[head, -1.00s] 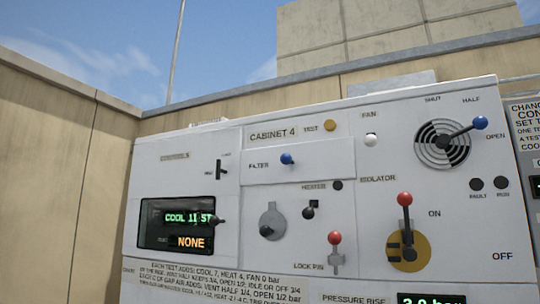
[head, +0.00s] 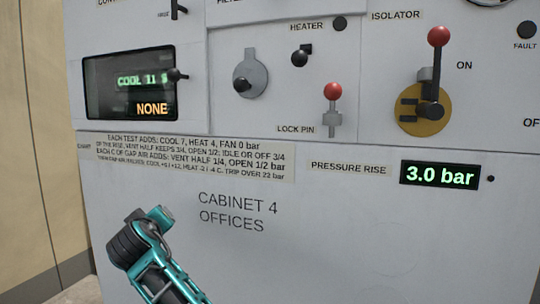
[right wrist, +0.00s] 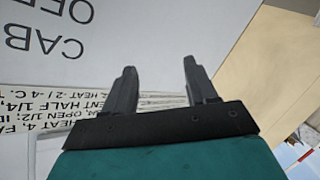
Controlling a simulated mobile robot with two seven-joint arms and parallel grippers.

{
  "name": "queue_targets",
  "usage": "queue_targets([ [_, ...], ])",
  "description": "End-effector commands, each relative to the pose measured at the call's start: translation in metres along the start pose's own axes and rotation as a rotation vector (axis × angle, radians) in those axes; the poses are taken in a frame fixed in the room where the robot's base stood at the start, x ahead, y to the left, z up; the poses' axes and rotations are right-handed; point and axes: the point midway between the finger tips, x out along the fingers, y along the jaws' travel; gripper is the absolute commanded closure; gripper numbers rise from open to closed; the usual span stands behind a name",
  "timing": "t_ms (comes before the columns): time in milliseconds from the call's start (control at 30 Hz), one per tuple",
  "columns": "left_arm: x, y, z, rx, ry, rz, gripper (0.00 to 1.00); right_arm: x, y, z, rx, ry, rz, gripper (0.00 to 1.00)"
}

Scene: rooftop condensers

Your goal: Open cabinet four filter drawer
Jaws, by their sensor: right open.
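In the head view the filter drawer (head: 290,6) of the white cabinet 4 (head: 330,250) shows only as a strip at the top edge. Its blue knob is out of frame, and the visible lower part looks flush with the panel. A teal and dark part of my arm rises from the bottom, in front of the cabinet below the chart label; its fingers cannot be made out there. In the right wrist view my right gripper (right wrist: 160,68) is open, with nothing between its two dark fingers. It faces the cabinet's chart and name lettering, which appear upside down. My left gripper is not in view.
Above the arm are the display (head: 130,82), a grey key-like latch (head: 250,75), the heater knob (head: 300,57), the red lock pin (head: 332,92) and the red isolator lever (head: 437,40). A pressure readout (head: 440,174) shows 3.0 bar. A beige wall (head: 30,150) stands left.

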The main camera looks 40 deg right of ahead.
Motion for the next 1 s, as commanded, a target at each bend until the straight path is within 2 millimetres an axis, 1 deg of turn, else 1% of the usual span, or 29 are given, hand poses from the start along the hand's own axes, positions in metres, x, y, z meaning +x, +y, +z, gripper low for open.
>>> queue_targets([
  [33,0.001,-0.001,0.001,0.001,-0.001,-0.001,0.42,-0.004,0.024,-0.028,0.012,0.006,0.053,0.43],
  [67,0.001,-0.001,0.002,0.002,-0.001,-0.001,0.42,-0.006,0.037,-0.041,0.018,0.004,0.083,0.43],
  [100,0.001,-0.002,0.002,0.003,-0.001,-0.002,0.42,-0.011,0.054,-0.058,0.028,0.002,0.124,0.43],
  [167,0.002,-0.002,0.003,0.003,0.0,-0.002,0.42,-0.021,0.082,-0.084,0.046,-0.003,0.185,0.43],
  [200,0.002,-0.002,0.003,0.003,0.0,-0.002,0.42,-0.029,0.1,-0.1,0.061,-0.007,0.227,0.43],
  [267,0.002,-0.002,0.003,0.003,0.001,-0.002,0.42,-0.043,0.129,-0.122,0.087,-0.015,0.289,0.43],
  [300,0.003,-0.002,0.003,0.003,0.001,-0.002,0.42,-0.055,0.148,-0.136,0.107,-0.02,0.331,0.43],
  [367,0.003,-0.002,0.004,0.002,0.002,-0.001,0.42,-0.074,0.177,-0.157,0.14,-0.026,0.393,0.43],
  [400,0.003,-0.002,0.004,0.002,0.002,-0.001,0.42,-0.088,0.196,-0.169,0.164,-0.032,0.435,0.43],
  [467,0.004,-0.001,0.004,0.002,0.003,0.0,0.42,-0.111,0.224,-0.185,0.205,-0.042,0.494,0.43],
  [500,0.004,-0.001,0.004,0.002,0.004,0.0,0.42,-0.128,0.243,-0.195,0.236,-0.048,0.534,0.43],
  [567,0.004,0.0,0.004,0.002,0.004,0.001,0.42,-0.155,0.27,-0.208,0.283,-0.057,0.592,0.43],
  [600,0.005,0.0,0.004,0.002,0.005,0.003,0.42,-0.173,0.287,-0.214,0.315,-0.065,0.628,0.43],
  [667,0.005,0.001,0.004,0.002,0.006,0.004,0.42,-0.2,0.31,-0.222,0.365,-0.075,0.678,0.43],
  [700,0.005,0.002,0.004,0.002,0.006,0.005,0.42,-0.216,0.323,-0.226,0.397,-0.082,0.707,0.43],
  [733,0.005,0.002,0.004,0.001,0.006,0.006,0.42,-0.228,0.333,-0.228,0.419,-0.086,0.728,0.43],
  [800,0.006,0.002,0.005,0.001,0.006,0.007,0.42,-0.253,0.35,-0.231,0.467,-0.096,0.766,0.43],
  [900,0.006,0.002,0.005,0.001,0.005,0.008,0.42,-0.279,0.367,-0.233,0.518,-0.106,0.805,0.43],
  [1000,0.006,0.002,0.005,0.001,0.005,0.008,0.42,-0.293,0.376,-0.233,0.547,-0.113,0.825,0.43],
])
